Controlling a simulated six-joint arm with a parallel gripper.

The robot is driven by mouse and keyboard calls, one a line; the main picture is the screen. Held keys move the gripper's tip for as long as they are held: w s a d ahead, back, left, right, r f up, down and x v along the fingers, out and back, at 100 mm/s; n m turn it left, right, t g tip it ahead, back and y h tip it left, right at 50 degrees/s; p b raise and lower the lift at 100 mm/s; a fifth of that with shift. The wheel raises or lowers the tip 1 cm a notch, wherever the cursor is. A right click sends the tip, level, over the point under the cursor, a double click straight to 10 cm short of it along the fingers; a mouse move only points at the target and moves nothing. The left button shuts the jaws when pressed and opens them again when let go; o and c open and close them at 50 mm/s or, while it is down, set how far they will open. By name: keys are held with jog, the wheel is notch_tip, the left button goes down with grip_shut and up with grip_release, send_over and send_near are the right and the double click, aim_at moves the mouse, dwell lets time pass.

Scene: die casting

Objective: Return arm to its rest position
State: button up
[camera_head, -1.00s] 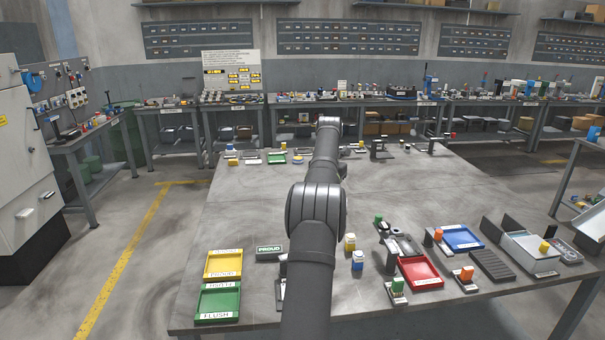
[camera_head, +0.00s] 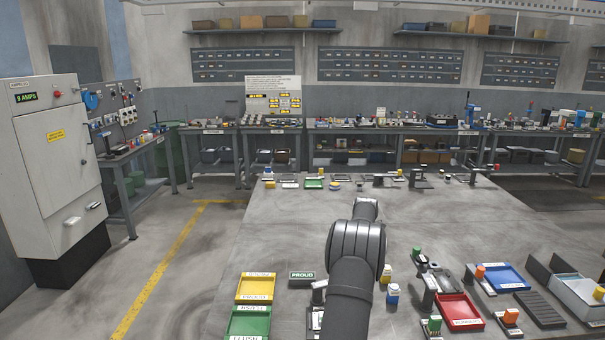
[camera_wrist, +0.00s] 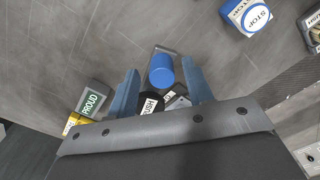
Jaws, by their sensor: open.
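My arm rises from the bottom of the head view, its dark grey elbow (camera_head: 356,250) over the table (camera_head: 290,225). My gripper is hidden behind the arm there. In the wrist view my gripper (camera_wrist: 160,68) has two blue-grey fingers spread apart. A blue cylinder (camera_wrist: 161,76) shows in the gap between them, with small dark and labelled pieces (camera_wrist: 152,103) below it in the picture. I cannot tell how far the fingertips are from it. No finger visibly presses on anything.
On the table are a yellow tray (camera_head: 241,288), a green tray (camera_head: 233,323), a PROUD block (camera_head: 302,276), a red tray (camera_head: 460,325) and a blue tray (camera_head: 517,285). A STOP block (camera_wrist: 247,16) lies upper right in the wrist view. The table beyond the elbow is largely clear.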

jog(key=shift+f, duration=0.3)
jog(key=shift+r, duration=0.1)
notch_tip(320, 180, up, 17)
notch_tip(320, 180, down, 17)
jog(key=shift+r, duration=0.2)
jog(key=shift+s+f, duration=0.15)
jog(key=shift+f, duration=0.2)
jog(key=shift+s+d+m, duration=0.2)
jog(key=shift+s+m, duration=0.45)
jog(key=shift+m, duration=0.05)
